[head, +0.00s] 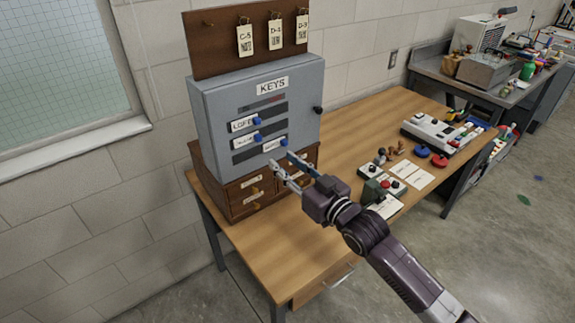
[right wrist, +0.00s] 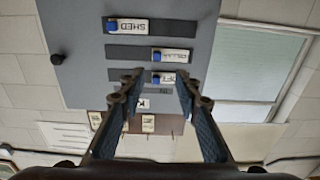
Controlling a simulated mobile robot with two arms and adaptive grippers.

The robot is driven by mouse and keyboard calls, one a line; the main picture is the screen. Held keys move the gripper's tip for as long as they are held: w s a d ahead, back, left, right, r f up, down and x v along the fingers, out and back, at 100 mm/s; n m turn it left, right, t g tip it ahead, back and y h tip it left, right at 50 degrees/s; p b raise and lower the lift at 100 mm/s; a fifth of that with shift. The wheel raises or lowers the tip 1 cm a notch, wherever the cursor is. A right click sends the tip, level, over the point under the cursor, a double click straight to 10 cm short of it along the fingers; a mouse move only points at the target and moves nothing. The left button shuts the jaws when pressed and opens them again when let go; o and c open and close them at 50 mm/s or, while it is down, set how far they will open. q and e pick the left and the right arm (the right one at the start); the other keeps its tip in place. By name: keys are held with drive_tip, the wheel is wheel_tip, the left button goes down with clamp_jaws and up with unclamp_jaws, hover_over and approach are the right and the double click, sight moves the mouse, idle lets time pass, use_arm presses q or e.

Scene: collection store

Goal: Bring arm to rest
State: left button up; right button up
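My right gripper (head: 284,163) is in front of the lower part of the grey KEYS cabinet (head: 218,95). Its two fingers are apart with nothing between them, as the right wrist view also shows (right wrist: 158,80). The cabinet's face has dark slots with white labels and blue knobs; one label reads LOFT (head: 243,125). In the right wrist view the cabinet is upside down, with a SHED label (right wrist: 133,26) farther from the fingertips. I cannot tell whether the fingertips touch the cabinet. My left gripper is in neither view.
The cabinet stands on a wooden drawer unit (head: 247,198) on a wooden table (head: 285,245). Below my right arm lie small boxes and white cards (head: 411,176). A label machine (head: 433,131) stands farther right. A brown board with tags (head: 225,45) rises above the cabinet.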

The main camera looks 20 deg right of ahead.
drive_tip(key=shift+s+d, duration=0.1)
drive_tip(key=shift+s, duration=0.2)
drive_tip(key=s+a+f+m+g+h, duration=0.1)
drive_tip(key=s+f+g+h, duration=0.2)
drive_tip(key=s+f+g, duration=0.85)
drive_tip(key=s+d+f+g+h, duration=0.1)
drive_tip(key=s+f, duration=0.3)
drive_tip(key=s, duration=0.4)
drive_tip(key=s+d+f+m+h, duration=0.1)
drive_tip(key=s+f, duration=0.3)
drive_tip(key=s, duration=0.4)
drive_tip(key=s+d+f+g+h, duration=0.1)
drive_tip(key=s+d+f, duration=0.15)
drive_tip(key=s, duration=0.65)
wheel_tip(320, 180, down, 29)
drive_tip(key=s+g+b, duration=0.1)
drive_tip(key=b, duration=0.1)
drive_tip(key=s+d+f+g+b, duration=0.1)
drive_tip(key=s+d+f, duration=0.1)
drive_tip(key=s+f, duration=1.5)
drive_tip(key=shift+s+f, duration=0.15)
drive_tip(key=shift+f, duration=0.05)
